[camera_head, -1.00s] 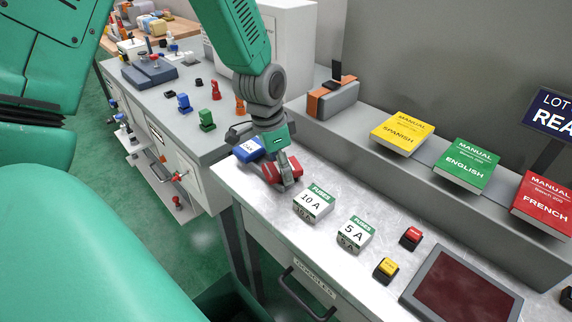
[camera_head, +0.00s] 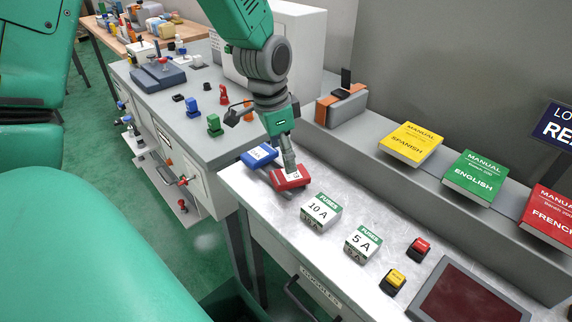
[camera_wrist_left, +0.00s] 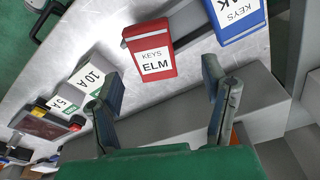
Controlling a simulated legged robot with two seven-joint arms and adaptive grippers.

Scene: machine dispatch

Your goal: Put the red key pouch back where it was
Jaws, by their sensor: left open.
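The red key pouch (camera_head: 291,179), labelled KEYS ELM in the left wrist view (camera_wrist_left: 153,55), lies on the metal worktop beside the blue key pouch (camera_head: 259,156). The blue pouch also shows at the top of the left wrist view (camera_wrist_left: 237,18). My left gripper (camera_head: 289,166) is above the red pouch. In the left wrist view its two fingers (camera_wrist_left: 160,95) are spread apart with nothing between them, and the red pouch lies beyond the fingertips. A grey strip shows next to the pouches. My right gripper is not in view.
Two fuse boxes, 10 A (camera_head: 320,212) and 5 A (camera_head: 362,242), stand to the right of the pouches. Red (camera_head: 419,247) and yellow (camera_head: 393,281) buttons and a dark screen (camera_head: 470,298) are farther right. Manuals (camera_head: 411,145) lie on the raised ledge behind.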

